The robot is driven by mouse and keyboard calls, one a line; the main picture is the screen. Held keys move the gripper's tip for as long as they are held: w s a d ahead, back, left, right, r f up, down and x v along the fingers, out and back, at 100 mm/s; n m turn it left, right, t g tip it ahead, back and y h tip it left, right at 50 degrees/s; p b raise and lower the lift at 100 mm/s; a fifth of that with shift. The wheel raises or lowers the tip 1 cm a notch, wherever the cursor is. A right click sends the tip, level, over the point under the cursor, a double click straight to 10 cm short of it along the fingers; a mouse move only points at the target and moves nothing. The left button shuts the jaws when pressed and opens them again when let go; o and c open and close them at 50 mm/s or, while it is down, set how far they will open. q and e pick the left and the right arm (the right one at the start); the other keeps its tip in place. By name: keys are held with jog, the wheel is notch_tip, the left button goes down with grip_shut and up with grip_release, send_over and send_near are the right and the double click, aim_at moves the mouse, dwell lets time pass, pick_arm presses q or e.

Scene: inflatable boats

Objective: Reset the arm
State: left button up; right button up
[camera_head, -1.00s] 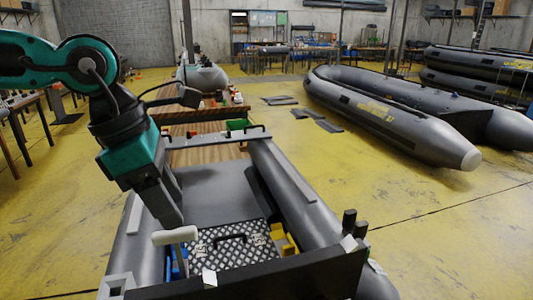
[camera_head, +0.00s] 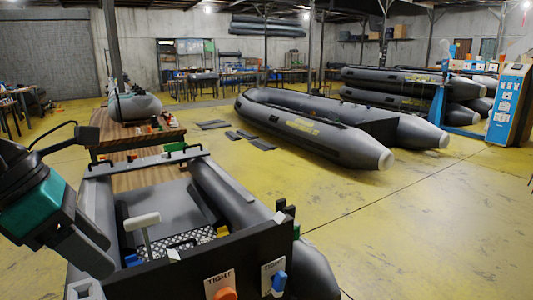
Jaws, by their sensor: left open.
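My left arm comes in at the left edge, with a teal wrist and a grey gripper (camera_head: 100,262) pointing down and right. The gripper is open, and I see nothing between its fingers. It is left of a white T-shaped handle (camera_head: 142,221), apart from it in the picture. The handle stands on a thin stem behind the dark transom board of a grey inflatable boat (camera_head: 235,200). My right gripper is not in view.
The dark board (camera_head: 190,270) carries an orange knob (camera_head: 225,294) and a blue knob (camera_head: 279,281) by "TIGHT" labels. A wooden table (camera_head: 140,178) stands behind.

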pick_arm(q)
jog(key=w+a+n+t+h, duration=0.45)
jog(key=w+n+t, duration=0.25)
jog(key=n+t, duration=0.8)
jog(key=s+a+f+n+g+y, duration=0.1)
jog(key=a+f+n+y, duration=0.4)
jog(key=n, duration=0.5)
jog(key=s+a+f+n+y, duration=0.2)
jog(key=a+f+n+y, duration=0.1)
jog(key=f+n+y, duration=0.45)
jog(key=s+d+f+n+g, duration=0.3)
jog(key=s+f+n+g, duration=0.35)
jog(key=f+n, duration=0.4)
jog(key=s+d+f+n+g+h, duration=0.2)
jog(key=s+d+f+g+h, duration=0.35)
jog(key=s+d, duration=0.6)
jog(key=w+d+f+t+p, duration=0.2)
jog(key=w+f+t+p, duration=0.1)
jog(key=w+f+t, duration=0.3)
jog(key=shift+w+d+f+m+t+p, duration=0.25)
jog(key=shift+w+f+m+p, duration=0.2)
jog(key=shift+w, duration=0.55)
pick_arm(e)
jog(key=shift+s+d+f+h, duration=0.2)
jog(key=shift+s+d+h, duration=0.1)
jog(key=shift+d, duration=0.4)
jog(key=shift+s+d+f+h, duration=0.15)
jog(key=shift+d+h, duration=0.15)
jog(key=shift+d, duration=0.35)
